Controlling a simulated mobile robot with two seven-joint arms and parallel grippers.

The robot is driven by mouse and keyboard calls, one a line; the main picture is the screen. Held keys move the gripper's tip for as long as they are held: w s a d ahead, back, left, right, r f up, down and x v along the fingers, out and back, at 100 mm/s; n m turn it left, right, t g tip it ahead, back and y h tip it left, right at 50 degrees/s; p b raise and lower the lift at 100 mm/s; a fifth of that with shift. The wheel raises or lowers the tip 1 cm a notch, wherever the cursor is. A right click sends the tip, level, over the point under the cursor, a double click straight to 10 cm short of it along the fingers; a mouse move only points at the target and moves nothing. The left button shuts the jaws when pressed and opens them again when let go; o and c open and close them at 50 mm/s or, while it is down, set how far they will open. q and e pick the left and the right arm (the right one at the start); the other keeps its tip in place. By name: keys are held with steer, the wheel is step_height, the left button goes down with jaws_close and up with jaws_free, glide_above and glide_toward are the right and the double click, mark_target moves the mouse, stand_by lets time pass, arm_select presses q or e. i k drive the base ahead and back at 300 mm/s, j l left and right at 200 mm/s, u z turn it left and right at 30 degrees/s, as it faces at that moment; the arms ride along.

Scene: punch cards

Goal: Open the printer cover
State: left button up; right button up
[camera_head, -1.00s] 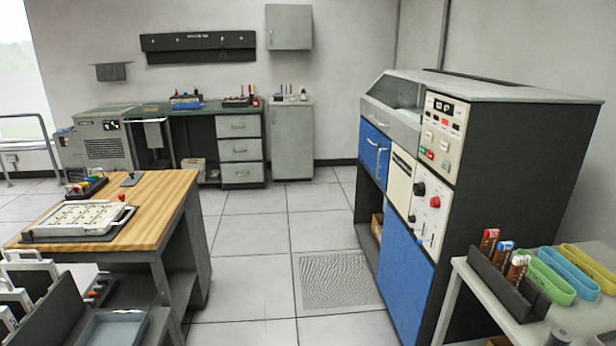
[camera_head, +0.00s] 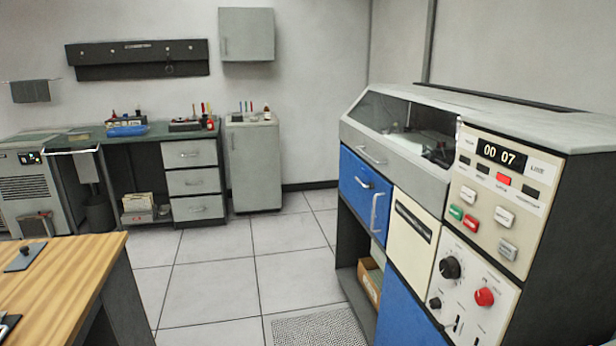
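The printer is most likely the tall blue, cream and dark grey machine (camera_head: 408,220) at the right. Its sloped grey cover (camera_head: 398,146) has a dark window and a bar handle (camera_head: 371,156) on its front edge. The cover looks shut. A blue front panel below it (camera_head: 358,190) has pale handles. The control panel (camera_head: 497,190) has a display reading 00 07, coloured buttons and a red knob. Neither of my grippers shows in this view.
A wooden-topped table (camera_head: 62,275) stands at the lower left. Tiled floor (camera_head: 215,300) is clear between it and the machine. At the back are a dark-green bench (camera_head: 150,134), a grey cabinet (camera_head: 254,165) and a wall cupboard (camera_head: 246,35). A cardboard box (camera_head: 371,284) sits low in the machine.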

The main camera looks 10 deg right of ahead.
mark_target(379, 107)
steer(key=i+j+z, duration=0.1)
steer(key=i+z, duration=0.35)
steer(key=i+j+z, duration=0.3)
steer(key=i+z, duration=0.15)
steer(key=i+j+z, duration=0.9)
steer(key=j, duration=0.15)
steer(key=k, duration=0.1)
